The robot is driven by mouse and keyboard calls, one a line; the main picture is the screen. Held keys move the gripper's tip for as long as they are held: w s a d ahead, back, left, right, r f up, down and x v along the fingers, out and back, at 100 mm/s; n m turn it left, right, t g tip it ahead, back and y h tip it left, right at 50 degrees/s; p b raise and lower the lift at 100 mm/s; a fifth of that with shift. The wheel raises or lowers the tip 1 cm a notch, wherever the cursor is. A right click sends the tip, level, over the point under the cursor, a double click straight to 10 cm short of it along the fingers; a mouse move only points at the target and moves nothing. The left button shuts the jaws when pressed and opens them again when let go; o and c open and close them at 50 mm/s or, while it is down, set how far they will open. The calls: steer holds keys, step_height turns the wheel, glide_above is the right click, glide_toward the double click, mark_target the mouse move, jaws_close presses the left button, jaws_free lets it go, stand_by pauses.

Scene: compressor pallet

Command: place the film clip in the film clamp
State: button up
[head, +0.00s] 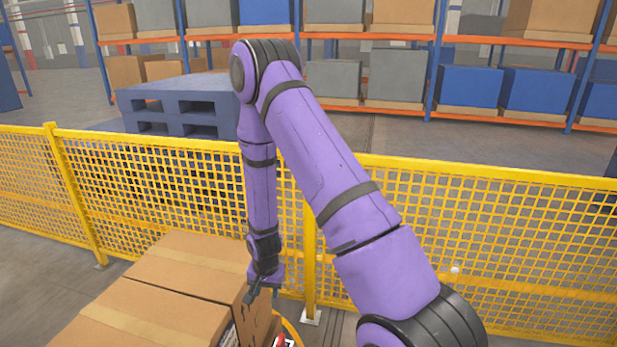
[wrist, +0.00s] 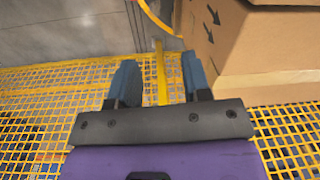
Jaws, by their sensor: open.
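My gripper (head: 263,292) points down beside the right side of the stacked cardboard boxes in the head view. In the wrist view my gripper (wrist: 160,80) has its two blue-grey fingers apart with nothing between them. I cannot make out the film clip or the film clamp for certain in either view. A small red and white part (head: 283,342) shows at the bottom edge of the head view, just below my gripper and largely cut off. A curved yellow part (wrist: 153,17) shows at the top of the wrist view, beyond the fingers.
Cardboard boxes (head: 148,318) stand at the lower left, and one box (wrist: 265,45) is close to the right finger in the wrist view. A yellow mesh fence (head: 500,225) runs behind my arm. Shelving with bins (head: 467,87) and blue pallets (head: 180,100) stand beyond it.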

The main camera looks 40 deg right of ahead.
steer(key=s+a+r+n+t, duration=0.1)
steer(key=a+r+n, duration=0.1)
steer(key=r, duration=1.3)
steer(key=s+a+r+n+t, duration=0.1)
steer(key=s+r+n, duration=0.15)
steer(key=r, duration=1.25)
steer(key=s+a+r+n+t, duration=0.2)
steer(key=s+r+n, duration=0.3)
steer(key=s+r, duration=1.2)
steer(key=s, duration=0.3)
steer(key=shift+s+a, duration=0.2)
steer(key=shift+a, duration=0.05)
steer(key=shift+c, duration=0.2)
